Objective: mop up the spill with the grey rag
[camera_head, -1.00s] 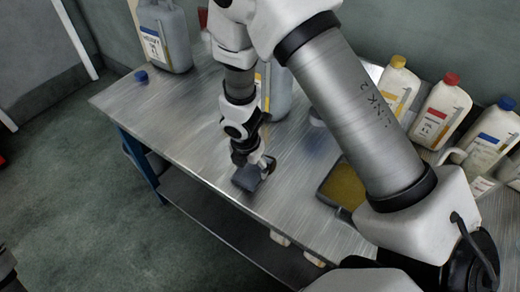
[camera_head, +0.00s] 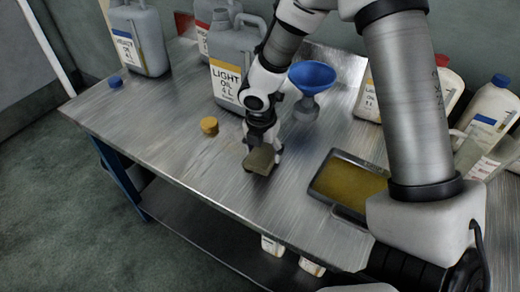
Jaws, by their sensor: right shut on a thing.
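My right gripper (camera_head: 262,145) points down over the front middle of the metal table. It is shut on the grey rag (camera_head: 259,161), a small folded block that looks grey-olive. The rag is at or just above the tabletop; I cannot tell whether it touches. My left gripper is not in view.
A tray of yellow oil (camera_head: 347,183) lies right of the rag. More bottles line the back right. The table's front left (camera_head: 150,140) is clear.

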